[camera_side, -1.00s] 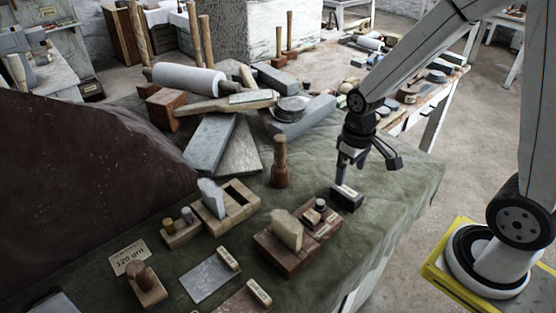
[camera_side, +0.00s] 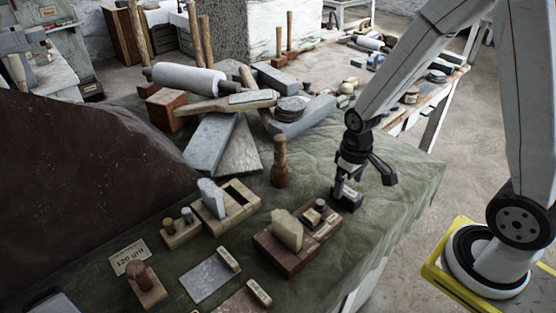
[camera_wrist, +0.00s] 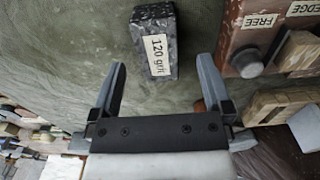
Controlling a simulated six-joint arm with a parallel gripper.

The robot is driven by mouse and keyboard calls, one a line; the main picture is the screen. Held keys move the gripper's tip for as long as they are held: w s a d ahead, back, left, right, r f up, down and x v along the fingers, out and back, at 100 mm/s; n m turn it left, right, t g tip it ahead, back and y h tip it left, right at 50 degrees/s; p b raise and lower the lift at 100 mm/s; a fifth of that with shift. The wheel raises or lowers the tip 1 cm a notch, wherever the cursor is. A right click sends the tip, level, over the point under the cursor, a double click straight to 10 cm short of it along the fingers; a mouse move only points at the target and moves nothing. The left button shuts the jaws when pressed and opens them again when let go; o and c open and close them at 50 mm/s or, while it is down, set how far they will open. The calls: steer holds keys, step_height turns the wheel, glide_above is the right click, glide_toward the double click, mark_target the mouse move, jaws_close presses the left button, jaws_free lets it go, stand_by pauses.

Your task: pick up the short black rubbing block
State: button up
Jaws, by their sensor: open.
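The short black rubbing block (camera_wrist: 154,40) has a pale "120 grit" label and lies on the green cloth. In the wrist view it sits just beyond and between my open fingers, a little nearer the left one. In the side view the black block (camera_side: 349,200) is directly below my gripper (camera_side: 345,187), partly hidden by it. My gripper (camera_wrist: 162,66) is open and holds nothing. I cannot tell whether a finger touches the block.
A wooden mallet (camera_side: 279,165) stands behind. Bare green cloth (camera_side: 408,185) lies to the right.

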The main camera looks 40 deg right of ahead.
mark_target(348, 190)
steer(key=shift+d+f, duration=0.1)
steer(key=shift+f, duration=1.65)
steer(key=shift+c, duration=0.2)
jaws_close()
